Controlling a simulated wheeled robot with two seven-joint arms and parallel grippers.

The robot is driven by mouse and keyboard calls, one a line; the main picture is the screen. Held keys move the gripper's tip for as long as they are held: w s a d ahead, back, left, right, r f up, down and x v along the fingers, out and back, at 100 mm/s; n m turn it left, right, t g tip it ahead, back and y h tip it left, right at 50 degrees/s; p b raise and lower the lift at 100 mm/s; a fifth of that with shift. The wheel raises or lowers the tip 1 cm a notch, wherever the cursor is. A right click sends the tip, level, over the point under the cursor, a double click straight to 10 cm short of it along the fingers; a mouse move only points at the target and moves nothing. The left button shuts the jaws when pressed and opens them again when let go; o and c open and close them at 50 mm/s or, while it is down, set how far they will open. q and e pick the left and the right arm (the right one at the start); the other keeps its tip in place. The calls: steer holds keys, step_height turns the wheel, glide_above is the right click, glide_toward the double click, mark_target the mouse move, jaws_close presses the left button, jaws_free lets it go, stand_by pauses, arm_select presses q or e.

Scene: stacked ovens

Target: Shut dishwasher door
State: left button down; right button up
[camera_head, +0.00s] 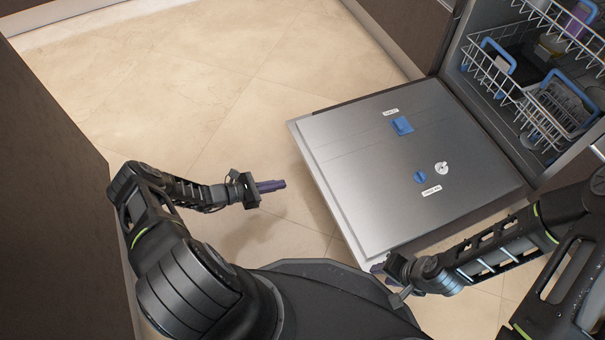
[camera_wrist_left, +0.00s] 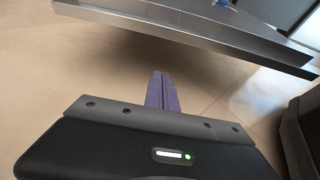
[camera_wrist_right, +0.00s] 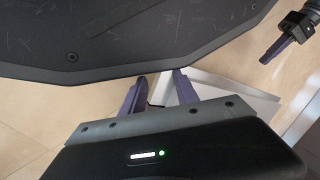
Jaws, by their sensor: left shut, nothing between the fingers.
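The dishwasher door (camera_head: 350,160) is folded down and open, lying roughly flat with its inner face up. My left gripper (camera_head: 283,185) is shut and empty, to the left of the door and apart from it. In the left wrist view its purple fingers (camera_wrist_left: 161,92) are together, with the door edge (camera_wrist_left: 190,32) beyond them. My right gripper (camera_head: 376,269) is by the door's near corner. In the right wrist view its fingers (camera_wrist_right: 160,92) stand apart, with part of the door (camera_wrist_right: 240,103) behind them. I cannot tell whether they touch it.
The dishwasher's wire rack (camera_head: 545,105) with blue handles and dishes sits inside at the upper right. A dark cabinet (camera_head: 50,200) stands at the left. The tiled floor (camera_head: 200,80) left of the door is clear.

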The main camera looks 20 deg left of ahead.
arm_select(q)
steer(key=shift+d, duration=0.1)
steer(key=b+x, duration=0.3)
steer(key=x, duration=0.7)
steer(key=shift+w+d+f+b, duration=0.1)
steer(key=shift+f+b, duration=0.15)
steer(key=shift+b, duration=0.15)
steer(key=shift+r+p, duration=0.5)
steer(key=shift+r, duration=1.75)
